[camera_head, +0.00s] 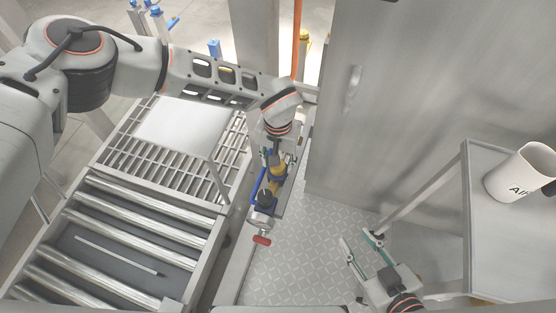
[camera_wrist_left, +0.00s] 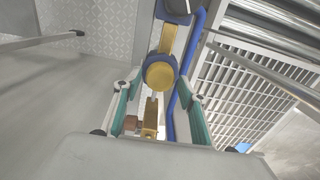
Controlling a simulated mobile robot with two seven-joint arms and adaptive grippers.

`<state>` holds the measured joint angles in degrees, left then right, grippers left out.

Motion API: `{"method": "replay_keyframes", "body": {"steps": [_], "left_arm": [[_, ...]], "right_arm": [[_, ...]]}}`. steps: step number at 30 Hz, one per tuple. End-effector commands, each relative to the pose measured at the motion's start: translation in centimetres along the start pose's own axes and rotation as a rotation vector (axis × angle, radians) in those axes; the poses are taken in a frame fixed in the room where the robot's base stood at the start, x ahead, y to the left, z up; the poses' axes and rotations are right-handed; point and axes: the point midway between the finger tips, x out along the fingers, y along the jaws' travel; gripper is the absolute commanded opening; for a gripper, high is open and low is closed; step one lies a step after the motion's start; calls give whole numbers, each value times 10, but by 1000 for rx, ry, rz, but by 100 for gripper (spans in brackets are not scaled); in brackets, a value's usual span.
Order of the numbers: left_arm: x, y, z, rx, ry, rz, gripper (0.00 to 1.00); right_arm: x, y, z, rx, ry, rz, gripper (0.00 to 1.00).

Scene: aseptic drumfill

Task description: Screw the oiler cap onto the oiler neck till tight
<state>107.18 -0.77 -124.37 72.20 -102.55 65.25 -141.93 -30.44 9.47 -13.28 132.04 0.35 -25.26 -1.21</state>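A yellow round part, which looks like the oiler cap (camera_wrist_left: 160,75), sits on a blue-and-yellow body, which looks like the oiler (camera_wrist_left: 160,58), in the left wrist view. The oiler also shows in the head view (camera_head: 277,171), below my left wrist. My left gripper (camera_wrist_left: 159,82) has its two teal-padded fingers apart, one on each side of the cap, with a visible gap on both sides. The neck under the cap is hidden. My right gripper (camera_head: 359,239) is open and empty over the patterned floor at the lower right of the head view.
A black-knobbed unit (camera_head: 265,198) and a red handle (camera_head: 262,240) lie along the same line as the oiler. A blue hose (camera_wrist_left: 194,50) runs close beside it. A roller conveyor (camera_head: 120,235) is left; a cabinet (camera_head: 420,90) and a white mug-like container (camera_head: 520,172) are right.

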Motion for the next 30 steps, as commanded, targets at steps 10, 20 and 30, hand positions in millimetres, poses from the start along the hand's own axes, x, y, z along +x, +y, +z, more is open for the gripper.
{"method": "replay_keyframes", "body": {"steps": [10, 20, 30], "left_arm": [[0, 0, 0, -2, -1, 0, 61], [-10, -1, -1, -2, 1, 0, 61], [-76, -1, -1, -2, 3, -1, 61]], "right_arm": [[0, 0, 0, 0, -1, -1, 33], [-1, -1, 2, 2, -3, -2, 33], [0, 0, 1, 1, -2, -1, 33]]}}
